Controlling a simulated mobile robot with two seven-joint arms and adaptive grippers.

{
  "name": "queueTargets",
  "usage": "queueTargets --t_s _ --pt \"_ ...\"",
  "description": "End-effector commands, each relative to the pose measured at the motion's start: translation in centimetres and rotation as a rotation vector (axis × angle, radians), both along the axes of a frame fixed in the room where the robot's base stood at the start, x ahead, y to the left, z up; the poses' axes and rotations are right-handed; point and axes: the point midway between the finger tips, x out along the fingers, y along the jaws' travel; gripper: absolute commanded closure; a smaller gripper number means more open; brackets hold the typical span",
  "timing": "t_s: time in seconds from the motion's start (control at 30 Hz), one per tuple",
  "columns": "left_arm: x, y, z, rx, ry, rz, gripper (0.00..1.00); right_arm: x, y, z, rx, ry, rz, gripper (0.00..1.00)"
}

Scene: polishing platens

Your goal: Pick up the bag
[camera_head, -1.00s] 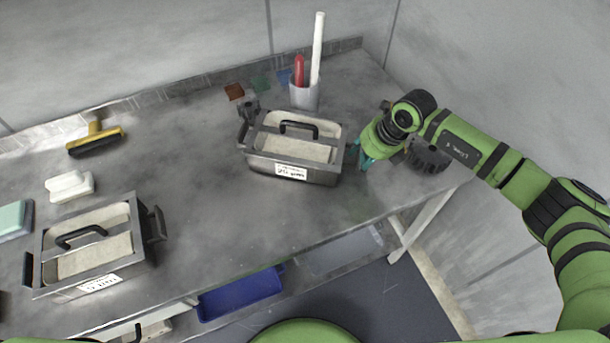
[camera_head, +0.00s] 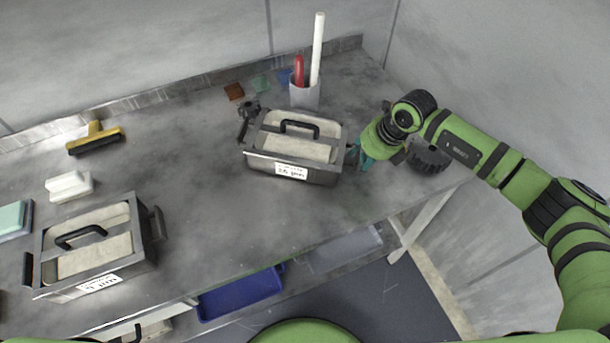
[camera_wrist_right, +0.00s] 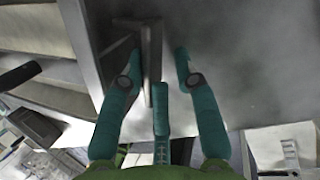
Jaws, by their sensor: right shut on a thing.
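I see no thing that is plainly a bag. A grey metal box (camera_head: 258,164) with a pale lid (camera_head: 293,148), a black top handle and a white label stands on the bench, in the middle of the head view. My right gripper (camera_head: 362,157) is at the right end of this box. In the right wrist view its teal fingers (camera_wrist_right: 162,85) are around the grey upright side handle (camera_wrist_right: 151,50) of the box, shut on it. The box's underside is hidden. My left gripper is not in view.
A similar box (camera_head: 140,262) stands at the front left. A cup (camera_head: 304,96) with a red and a white stick is behind the middle box. A dark round part (camera_head: 428,157) lies near my right wrist. A blue tray (camera_head: 240,293) is below the bench. The bench middle is clear.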

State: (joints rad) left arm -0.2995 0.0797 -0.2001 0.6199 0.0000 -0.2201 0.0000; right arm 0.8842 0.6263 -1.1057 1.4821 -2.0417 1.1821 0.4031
Motion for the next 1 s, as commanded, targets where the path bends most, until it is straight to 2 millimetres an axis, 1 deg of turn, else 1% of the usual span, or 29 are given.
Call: queueTargets --t_s 0.03,0.27,0.3,0.37,0.47,0.57,0.63,0.67,0.7,0.87,1.0 --pt "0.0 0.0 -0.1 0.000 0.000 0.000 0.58 -0.4 -0.2 -0.6 -0.009 0.012 -0.002 1.00" --pt "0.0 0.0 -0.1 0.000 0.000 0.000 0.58 -0.4 -0.2 -0.6 -0.009 0.012 -0.002 1.00" --pt "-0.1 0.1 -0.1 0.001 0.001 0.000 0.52 -0.4 -0.2 -0.6 -0.009 0.012 -0.002 1.00" --pt "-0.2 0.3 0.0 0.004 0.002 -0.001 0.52 -0.3 -0.2 -0.5 -0.009 0.012 -0.002 1.00" --pt "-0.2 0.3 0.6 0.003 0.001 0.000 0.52 -0.3 -0.2 0.0 -0.008 0.013 -0.001 1.00" --pt "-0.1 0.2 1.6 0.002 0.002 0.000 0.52 -0.4 -0.2 1.1 -0.008 0.013 -0.001 1.00" --pt "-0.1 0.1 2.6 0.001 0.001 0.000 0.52 -0.3 -0.2 2.1 -0.006 0.011 -0.001 1.00" --pt "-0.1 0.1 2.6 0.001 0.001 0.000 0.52 -0.3 -0.1 2.3 -0.007 0.010 0.015 1.00" --pt "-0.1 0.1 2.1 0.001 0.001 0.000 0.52 -0.5 0.1 2.3 -0.006 0.008 0.078 1.00" --pt "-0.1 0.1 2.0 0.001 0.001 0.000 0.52 -1.5 0.9 4.0 -0.004 0.005 0.355 1.00" --pt "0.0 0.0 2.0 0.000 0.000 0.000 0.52 -2.7 1.4 5.7 -0.003 0.003 0.637 1.00"
